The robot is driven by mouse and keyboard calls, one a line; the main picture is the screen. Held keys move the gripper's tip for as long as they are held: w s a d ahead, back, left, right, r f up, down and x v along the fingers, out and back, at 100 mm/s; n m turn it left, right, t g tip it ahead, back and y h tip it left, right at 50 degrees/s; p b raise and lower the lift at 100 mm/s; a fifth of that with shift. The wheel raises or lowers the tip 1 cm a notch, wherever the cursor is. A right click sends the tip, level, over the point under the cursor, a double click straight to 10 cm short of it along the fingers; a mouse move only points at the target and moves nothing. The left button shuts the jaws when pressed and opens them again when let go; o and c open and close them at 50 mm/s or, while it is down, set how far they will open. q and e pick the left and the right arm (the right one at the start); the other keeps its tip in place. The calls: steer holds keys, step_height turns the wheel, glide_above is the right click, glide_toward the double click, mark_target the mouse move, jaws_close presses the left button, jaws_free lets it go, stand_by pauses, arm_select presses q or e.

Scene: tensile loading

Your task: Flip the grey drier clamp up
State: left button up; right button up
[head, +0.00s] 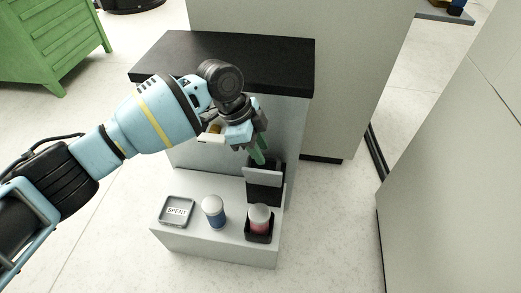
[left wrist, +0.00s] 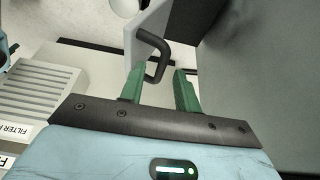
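The grey drier clamp (head: 262,177) is a light grey plate on a black body at the right end of the low white bench. In the left wrist view its plate (left wrist: 143,32) shows edge-on with a black bent handle (left wrist: 160,48). My left gripper (head: 259,155) is just above and behind the plate in the head view. In the left wrist view its green fingers (left wrist: 159,80) are apart, and the handle's near end shows between them, not visibly gripped. The fingers partly cover the clamp's back in the head view. My right gripper is not in view.
A grey tray marked SPENT (head: 177,211), a blue jar with a white lid (head: 213,211) and a pink jar (head: 259,219) in a black holder are on the low bench (head: 215,247). A taller cabinet with a black top (head: 270,62) stands behind. Open floor lies to the right.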

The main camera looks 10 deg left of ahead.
arm_select(q)
steer(key=shift+d+f, duration=0.15)
steer(key=shift+f, duration=0.1)
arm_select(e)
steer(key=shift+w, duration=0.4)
arm_select(q)
steer(key=c, duration=0.6)
jaws_close()
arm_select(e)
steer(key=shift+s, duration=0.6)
arm_select(q)
steer(key=w, duration=0.2)
steer(key=w+b, duration=0.1)
steer(key=w, duration=0.1)
steer(key=shift+f, duration=0.25)
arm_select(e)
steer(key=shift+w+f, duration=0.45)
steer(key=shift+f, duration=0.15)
arm_select(q)
steer(key=shift+s, duration=0.1)
